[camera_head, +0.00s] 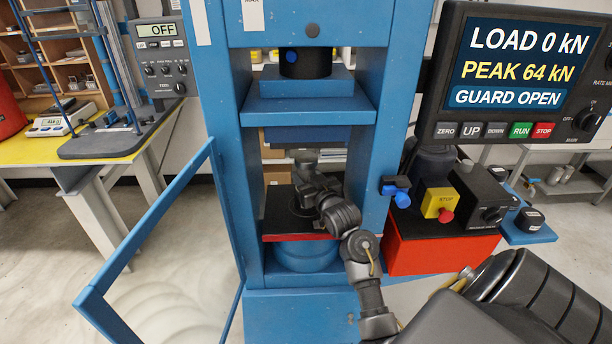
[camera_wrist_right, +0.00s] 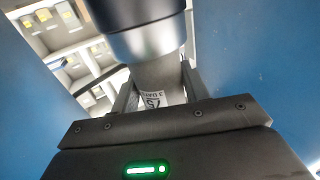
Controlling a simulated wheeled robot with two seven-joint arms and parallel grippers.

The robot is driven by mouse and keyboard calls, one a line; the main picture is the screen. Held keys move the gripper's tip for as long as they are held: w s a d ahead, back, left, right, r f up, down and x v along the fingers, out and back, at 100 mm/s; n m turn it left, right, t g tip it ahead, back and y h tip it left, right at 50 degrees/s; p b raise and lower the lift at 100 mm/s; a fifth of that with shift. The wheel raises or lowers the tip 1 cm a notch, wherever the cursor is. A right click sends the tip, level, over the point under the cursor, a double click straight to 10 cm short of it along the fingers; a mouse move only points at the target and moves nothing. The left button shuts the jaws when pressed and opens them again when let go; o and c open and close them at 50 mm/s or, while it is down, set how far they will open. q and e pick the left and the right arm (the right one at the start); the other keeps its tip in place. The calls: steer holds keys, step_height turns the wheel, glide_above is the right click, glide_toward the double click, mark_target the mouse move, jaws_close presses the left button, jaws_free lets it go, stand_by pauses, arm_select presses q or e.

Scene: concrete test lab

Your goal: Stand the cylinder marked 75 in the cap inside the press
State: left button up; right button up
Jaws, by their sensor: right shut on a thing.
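A dark round shape, possibly the cap (camera_head: 294,208), shows partly on the platen behind the wrist. A large dark and steel round part (camera_wrist_right: 150,35) overlaps the cylinder's end in the wrist view; contact is unclear. My left gripper is not in view.
The guard door (camera_head: 150,225) stands open at the left. The press's right column (camera_head: 374,130) is close to my right arm. A red box with a yellow stop switch (camera_head: 438,204) and the display panel (camera_head: 520,75) are at the right.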

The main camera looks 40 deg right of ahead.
stand_by(0.8)
steer(key=o, duration=1.3)
steer(key=shift+o, duration=0.3)
steer(key=shift+f, duration=0.25)
steer(key=shift+p+v, duration=0.75)
steer(key=shift+v, duration=0.45)
steer(key=shift+p+v, duration=1.35)
steer(key=shift+v, duration=1.55)
steer(key=shift+a, duration=0.1)
